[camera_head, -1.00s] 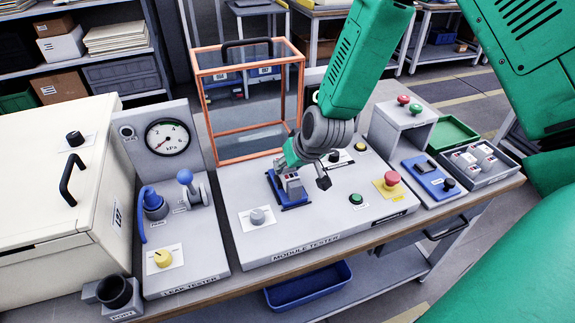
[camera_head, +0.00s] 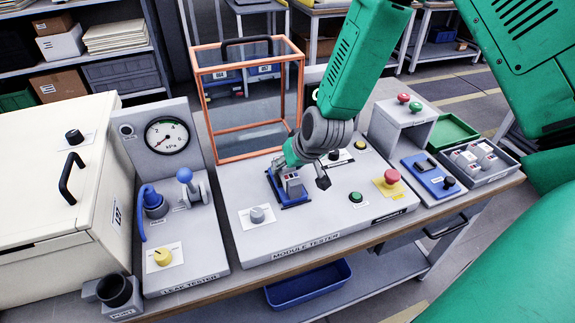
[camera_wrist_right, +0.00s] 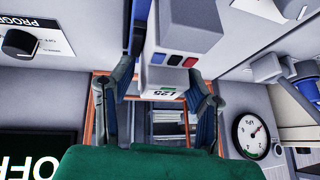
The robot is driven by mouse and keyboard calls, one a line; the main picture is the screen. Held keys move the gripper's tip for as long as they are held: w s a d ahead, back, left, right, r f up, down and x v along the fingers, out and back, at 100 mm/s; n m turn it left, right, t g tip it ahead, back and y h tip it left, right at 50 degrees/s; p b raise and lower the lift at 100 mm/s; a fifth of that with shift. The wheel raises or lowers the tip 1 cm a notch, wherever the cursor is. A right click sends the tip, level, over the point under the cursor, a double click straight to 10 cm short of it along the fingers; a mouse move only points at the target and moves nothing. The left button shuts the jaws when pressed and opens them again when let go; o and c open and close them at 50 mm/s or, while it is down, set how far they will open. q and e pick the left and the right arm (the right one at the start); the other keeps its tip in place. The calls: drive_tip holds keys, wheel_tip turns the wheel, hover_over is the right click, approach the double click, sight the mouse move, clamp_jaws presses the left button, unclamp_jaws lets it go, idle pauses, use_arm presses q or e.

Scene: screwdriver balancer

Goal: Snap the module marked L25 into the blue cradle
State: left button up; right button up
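The module (camera_head: 292,184), a small grey block with red on its top, sits at the blue cradle (camera_head: 294,204) on the module tester (camera_head: 240,190). In the right wrist view the module (camera_wrist_right: 185,40) shows coloured patches and a white label that seems to read L25. Whether it is fully seated cannot be told. My right gripper (camera_head: 302,172) is just above and behind the module, with its fingers spread apart. In the right wrist view a gap shows between the fingers, and they do not clearly grip the module. My left gripper is not in view.
The leak tester (camera_head: 205,245) with its gauge stands to the left. A copper-framed clear guard (camera_head: 250,140) stands behind. A green button (camera_head: 356,198) and red emergency button (camera_head: 392,177) are right of the cradle. A grey bin (camera_head: 487,165) with more modules is at the far right.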

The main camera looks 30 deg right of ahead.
idle(0.3)
drive_tip(key=shift+s+r, duration=0.15)
drive_tip(key=shift+r, duration=0.1)
drive_tip(key=v, duration=1.1)
drive_tip(key=shift+s+r, duration=0.1)
drive_tip(key=shift+s, duration=0.1)
